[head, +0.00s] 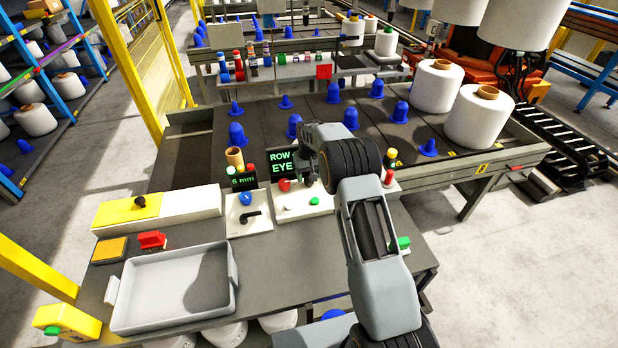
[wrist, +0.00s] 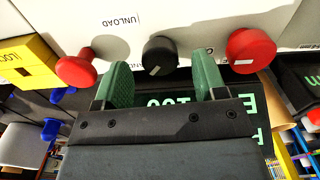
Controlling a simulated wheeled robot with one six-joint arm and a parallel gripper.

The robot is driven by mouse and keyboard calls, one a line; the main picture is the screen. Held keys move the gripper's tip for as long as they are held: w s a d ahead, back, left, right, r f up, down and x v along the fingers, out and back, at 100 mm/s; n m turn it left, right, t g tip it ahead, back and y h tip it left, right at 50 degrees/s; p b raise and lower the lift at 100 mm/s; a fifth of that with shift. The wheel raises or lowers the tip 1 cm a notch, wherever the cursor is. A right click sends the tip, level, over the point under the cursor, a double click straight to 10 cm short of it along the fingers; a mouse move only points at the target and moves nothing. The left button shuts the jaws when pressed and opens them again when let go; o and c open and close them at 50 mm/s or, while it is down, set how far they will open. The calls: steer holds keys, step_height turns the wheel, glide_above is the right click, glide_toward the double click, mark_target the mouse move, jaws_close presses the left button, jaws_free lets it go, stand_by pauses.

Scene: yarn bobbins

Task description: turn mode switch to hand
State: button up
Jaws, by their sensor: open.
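A black rotary switch (wrist: 160,56) with a white pointer mark sits on the white control panel (head: 316,209). In the wrist view its pointer slants to the lower left, and the word UNLOAD is printed near it. I cannot read a HAND label. My gripper (wrist: 162,70) is open, with one green finger on each side of the black switch and nothing held; whether they touch it I cannot tell. In the head view my gripper (head: 308,172) is over the panel and hides the black switch.
A red knob (wrist: 250,50) with a white mark and a red mushroom button (wrist: 75,70) flank the switch. A green-lettered display (head: 281,162) stands behind the panel. A grey tray (head: 120,318) lies front left. Blue cones and white bobbins (head: 478,118) are beyond.

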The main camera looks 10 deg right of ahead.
steer(key=shift+f, duration=0.9)
steer(key=shift+c, duration=0.3)
steer(key=c, duration=0.9)
steer(key=shift+o, duration=0.2)
steer(key=shift+m+b, duration=0.3)
steer(key=shift+b, duration=0.05)
steer(key=o, duration=0.9)
steer(key=shift+r, duration=0.1)
step_height(320, 180, up, 14)
steer(key=shift+f, duration=0.15)
